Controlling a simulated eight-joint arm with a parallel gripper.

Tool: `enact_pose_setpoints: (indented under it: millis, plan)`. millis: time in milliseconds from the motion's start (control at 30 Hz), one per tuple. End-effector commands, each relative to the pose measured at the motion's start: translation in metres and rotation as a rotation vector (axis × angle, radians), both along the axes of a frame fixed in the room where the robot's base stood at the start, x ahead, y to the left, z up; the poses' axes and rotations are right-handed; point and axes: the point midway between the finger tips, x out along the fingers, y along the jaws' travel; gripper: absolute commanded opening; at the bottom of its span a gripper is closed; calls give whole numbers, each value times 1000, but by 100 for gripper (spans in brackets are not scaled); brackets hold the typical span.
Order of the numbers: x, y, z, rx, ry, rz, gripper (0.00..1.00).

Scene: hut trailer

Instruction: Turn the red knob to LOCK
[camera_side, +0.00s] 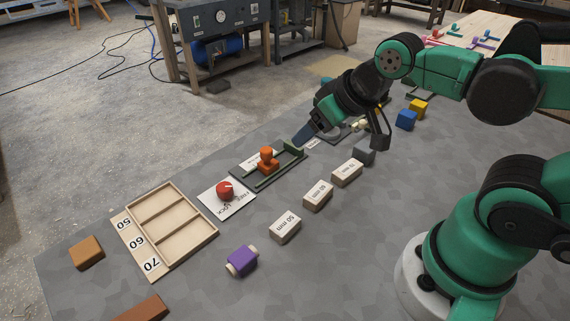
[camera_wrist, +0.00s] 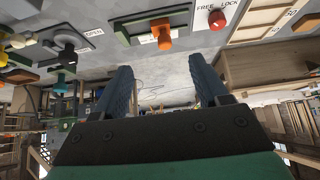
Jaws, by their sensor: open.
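The red knob (camera_side: 225,190) sits on a white plate (camera_side: 239,204) marked FREE and LOCK. A small pale mark shows on its top, but I cannot tell exactly which word it points to. In the wrist view the red knob (camera_wrist: 217,18) is near the top edge, right of centre, with FREE and LOCK printed beside it. My gripper (camera_side: 303,134) is above the table to the right of the knob, beyond the orange piece, and apart from both. In the wrist view my gripper (camera_wrist: 160,70) has its two fingers wide apart with nothing between them.
An orange piece (camera_side: 267,161) on a green-railed base stands between my gripper and the knob. A wooden tray (camera_side: 208,236) lies left of the plate. Several labelled blocks (camera_side: 285,228) and a purple spool (camera_side: 241,261) lie in front. The grey table's right front is clear.

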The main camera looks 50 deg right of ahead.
Motion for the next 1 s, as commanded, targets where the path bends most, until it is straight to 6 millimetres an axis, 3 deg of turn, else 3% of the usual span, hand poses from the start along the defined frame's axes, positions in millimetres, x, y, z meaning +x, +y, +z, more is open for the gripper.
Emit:
enact_pose_setpoints:
  millis: [233,467,700,1000]
  plan:
    - [15,9,7,-66,70,131,72]
    - [57,38,6,-219,245,500,72]
    - [98,76,-26,-342,413,918,72]
    - [117,106,-66,-402,521,1239,72]
